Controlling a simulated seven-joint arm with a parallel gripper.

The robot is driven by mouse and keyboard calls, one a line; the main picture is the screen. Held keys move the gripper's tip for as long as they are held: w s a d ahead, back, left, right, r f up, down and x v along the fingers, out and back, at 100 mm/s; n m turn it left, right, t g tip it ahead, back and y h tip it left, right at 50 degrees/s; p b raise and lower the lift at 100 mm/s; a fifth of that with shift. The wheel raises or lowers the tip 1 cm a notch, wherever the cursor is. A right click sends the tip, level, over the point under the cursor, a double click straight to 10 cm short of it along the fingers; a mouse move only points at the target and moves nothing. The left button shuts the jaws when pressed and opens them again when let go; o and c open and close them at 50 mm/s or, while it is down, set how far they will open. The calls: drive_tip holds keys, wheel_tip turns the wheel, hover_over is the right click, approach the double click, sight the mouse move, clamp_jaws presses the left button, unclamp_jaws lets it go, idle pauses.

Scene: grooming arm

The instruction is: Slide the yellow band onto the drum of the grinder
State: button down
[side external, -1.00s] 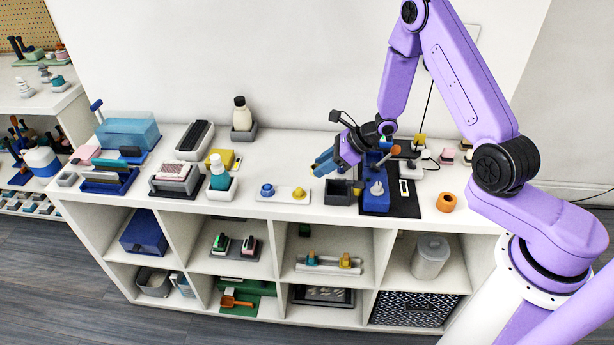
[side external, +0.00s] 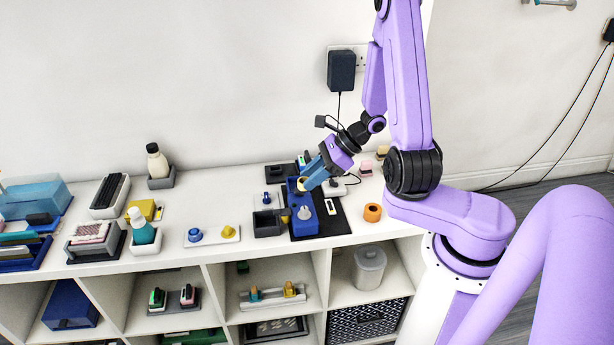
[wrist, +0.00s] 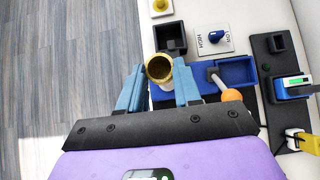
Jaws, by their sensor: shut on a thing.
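The grinder (side external: 327,222) is a blue body on a black mat. Its drum looks to be the grey rounded piece (side external: 304,212) standing on the near end. My gripper (wrist: 160,88) is shut on the yellow band (wrist: 158,64), a short ring with a dark opening held between the blue fingertips. In the side view the band (side external: 301,185) shows at the fingertips, above and behind the grey piece and apart from it in the picture. In the wrist view the band and fingers cover the grinder's near end, so the drum is hidden there. A grey rod with an orange knob (wrist: 231,96) shows beside the blue tray part.
A dark open box (side external: 267,223) stands just left of the grinder. A plate with a blue knob (wrist: 215,36) is marked HIGH and LOW. An orange ring (side external: 372,212) lies to the right. The white shelf top (side external: 205,262) is clear in front.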

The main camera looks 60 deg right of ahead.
drive_tip(key=shift+f, duration=0.15)
hover_over(311, 214)
drive_tip(key=shift+d+f, duration=0.1)
drive_tip(key=shift+f, duration=2.65)
drive_tip(key=shift+f, duration=1.8)
drive_tip(key=c, duration=0.7)
unclamp_jaws()
drive_tip(key=v, duration=1.7)
drive_tip(key=shift+r, duration=0.2)
drive_tip(key=shift+s, duration=0.1)
